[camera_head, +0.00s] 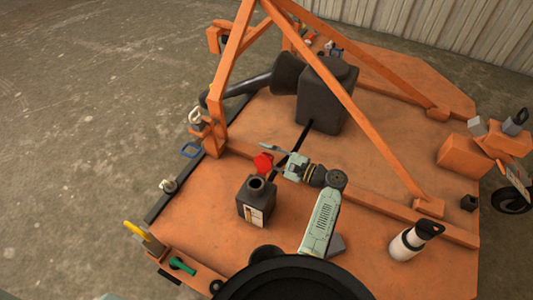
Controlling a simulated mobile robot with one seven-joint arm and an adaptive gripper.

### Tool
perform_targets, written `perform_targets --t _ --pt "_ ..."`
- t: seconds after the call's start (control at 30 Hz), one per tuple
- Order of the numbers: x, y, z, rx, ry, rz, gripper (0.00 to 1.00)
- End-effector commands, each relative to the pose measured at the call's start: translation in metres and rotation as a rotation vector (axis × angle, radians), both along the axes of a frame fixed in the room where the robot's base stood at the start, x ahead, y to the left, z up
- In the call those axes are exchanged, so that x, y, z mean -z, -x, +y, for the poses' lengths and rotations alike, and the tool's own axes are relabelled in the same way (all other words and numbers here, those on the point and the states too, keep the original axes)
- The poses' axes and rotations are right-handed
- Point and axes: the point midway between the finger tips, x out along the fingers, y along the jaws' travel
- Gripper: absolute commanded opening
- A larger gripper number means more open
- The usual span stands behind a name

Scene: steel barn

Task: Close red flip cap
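The red flip cap (263,163) stands up at the back of the neck of a dark square canister (252,209). The canister's round mouth (256,183) is uncovered, so the cap is open. The canister stands upright on the orange deck, with a pale label on its front right side. My gripper (271,157) is just right of and behind the red cap, above the deck, pointing left. It is small in view, and I cannot tell whether its fingers are open or touch the cap. Nothing is visibly held.
Orange frame bars (345,108) slope over the deck (385,205). A larger dark container (325,98) stands behind my gripper. A white bottle with a black top (407,243) is at right. Yellow (137,230) and green (182,265) handles are at front left.

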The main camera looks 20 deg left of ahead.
Motion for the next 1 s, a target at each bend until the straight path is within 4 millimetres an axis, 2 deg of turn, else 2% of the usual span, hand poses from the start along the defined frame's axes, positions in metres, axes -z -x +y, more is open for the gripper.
perform_targets --t 0.07,0.43,1.0 --pt "-0.0001 -0.0001 -0.0001 0.0 0.0 0.0 0.24" --pt "-0.0011 -0.0008 -0.0008 0.002 -0.001 -0.002 0.0" --pt "-0.0045 -0.003 -0.0023 0.008 -0.003 -0.007 0.0"
